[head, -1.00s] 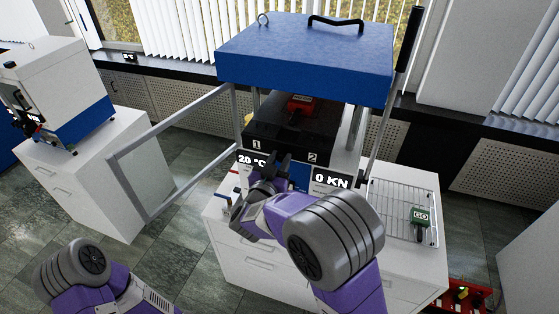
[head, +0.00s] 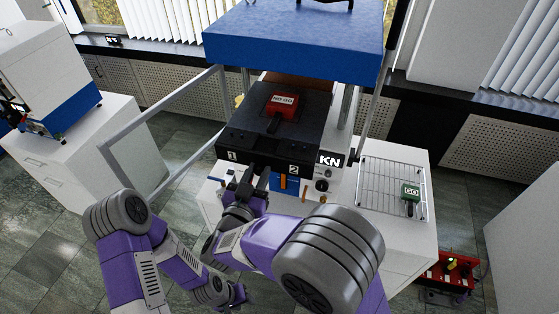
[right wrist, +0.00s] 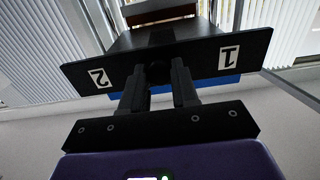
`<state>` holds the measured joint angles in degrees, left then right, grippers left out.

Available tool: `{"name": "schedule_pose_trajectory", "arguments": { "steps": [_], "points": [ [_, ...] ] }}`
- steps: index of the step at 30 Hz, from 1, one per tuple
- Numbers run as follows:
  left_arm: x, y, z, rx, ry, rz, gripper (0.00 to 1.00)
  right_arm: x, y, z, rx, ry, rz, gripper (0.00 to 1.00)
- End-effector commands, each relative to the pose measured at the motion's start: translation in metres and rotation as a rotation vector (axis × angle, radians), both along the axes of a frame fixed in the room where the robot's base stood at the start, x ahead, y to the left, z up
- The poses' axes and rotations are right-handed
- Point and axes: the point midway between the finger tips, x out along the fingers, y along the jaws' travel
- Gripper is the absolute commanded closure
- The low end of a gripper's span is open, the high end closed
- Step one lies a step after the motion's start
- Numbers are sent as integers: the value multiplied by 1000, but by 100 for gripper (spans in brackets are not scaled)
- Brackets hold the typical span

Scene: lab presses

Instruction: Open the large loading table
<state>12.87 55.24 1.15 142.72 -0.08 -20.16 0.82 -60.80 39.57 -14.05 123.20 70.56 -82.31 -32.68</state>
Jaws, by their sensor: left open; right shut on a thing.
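The large loading table (head: 240,128) is a black slab with a front plate marked 1 and 2. It sticks out of the blue-topped press towards me, with a red NO GO block (head: 283,104) on top. My right gripper (head: 256,176) is at the middle of the front plate, shut on a dark knob there. The right wrist view shows both fingers (right wrist: 158,85) around this knob against the front plate (right wrist: 190,66); the knob is mostly hidden. My left gripper (head: 236,294) is open and empty, low in the head view, apart from the press.
An open grey frame door (head: 108,165) stands left of the press. A wire rack (head: 375,190) with a green GO block (head: 410,191) lies at right. A red box (head: 447,275) is on the floor. A smaller press (head: 45,75) stands at left.

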Motion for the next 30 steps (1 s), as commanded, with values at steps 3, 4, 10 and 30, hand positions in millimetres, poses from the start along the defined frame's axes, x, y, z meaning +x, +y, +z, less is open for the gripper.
{"name": "schedule_pose_trajectory", "arguments": {
  "steps": [3, 4, 10, 30],
  "points": [
    [0, 0, 0, 0, 0, 1, 57, -4, 3, -2, -3, 4, 5, 100],
    [0, 0, 0, 0, 0, 1, 57, -4, 3, -2, -2, 5, 5, 100],
    [0, 0, 0, 0, 0, 1, 57, -4, 3, -3, -3, 6, 5, 65],
    [0, 0, -6, 0, 0, 0, 57, -37, 15, -2, 0, 2, 7, 47]
  ]
}}
